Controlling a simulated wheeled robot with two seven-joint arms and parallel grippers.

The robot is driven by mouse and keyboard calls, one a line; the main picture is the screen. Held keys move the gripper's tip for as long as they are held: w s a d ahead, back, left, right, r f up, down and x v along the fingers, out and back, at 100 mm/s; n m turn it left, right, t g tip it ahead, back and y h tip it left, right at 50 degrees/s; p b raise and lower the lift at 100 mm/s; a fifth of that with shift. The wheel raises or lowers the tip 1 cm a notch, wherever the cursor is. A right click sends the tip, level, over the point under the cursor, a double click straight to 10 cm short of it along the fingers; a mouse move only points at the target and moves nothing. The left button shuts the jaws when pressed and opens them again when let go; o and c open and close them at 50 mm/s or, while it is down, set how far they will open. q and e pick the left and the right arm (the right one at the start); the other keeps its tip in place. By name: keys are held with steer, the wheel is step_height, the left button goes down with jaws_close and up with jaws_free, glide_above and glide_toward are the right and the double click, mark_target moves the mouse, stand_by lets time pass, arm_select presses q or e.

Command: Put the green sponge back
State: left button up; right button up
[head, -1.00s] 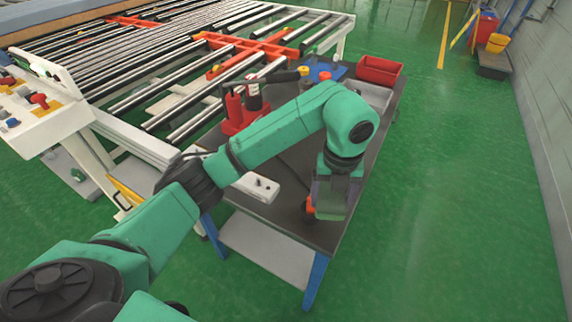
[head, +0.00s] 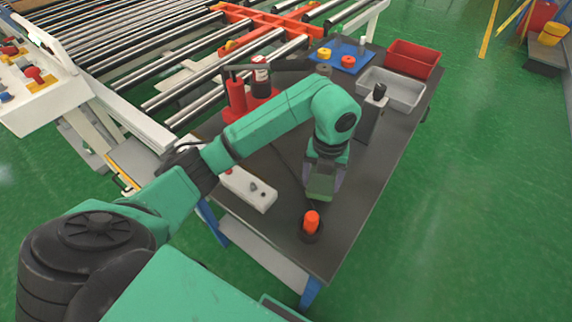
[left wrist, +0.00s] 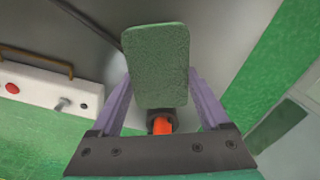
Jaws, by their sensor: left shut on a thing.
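The green sponge (head: 321,188) is held between the fingers of my left gripper (head: 325,176), above the dark top of the workbench (head: 372,165). In the left wrist view the sponge (left wrist: 157,65) is a rounded slab gripped between two pale purple fingers (left wrist: 160,95). From the head view I cannot tell how far it is from the bench top. My right gripper is not in view.
An orange-topped piece with a dark round base (head: 311,223) stands near the bench's front end. A white control box (head: 247,188), a red tool stand (head: 237,98), a grey bin (head: 391,90), a red bin (head: 412,58) and a blue mat (head: 341,54) are also there.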

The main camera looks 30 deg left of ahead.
arm_select(q)
steer(key=p, duration=0.2)
glide_above(285, 175)
steer(key=shift+s+d+r, duration=0.1)
steer(key=shift+d, duration=0.15)
steer(key=shift+a+f, duration=0.2)
steer(key=shift+a, duration=0.1)
step_height(285, 175, down, 3)
steer(key=shift+r+p, duration=0.15)
steer(key=shift+p, duration=0.45)
steer(key=shift+f, duration=0.3)
steer(key=shift+f+b, duration=0.2)
steer(key=shift+b, duration=0.1)
steer(key=o, duration=1)
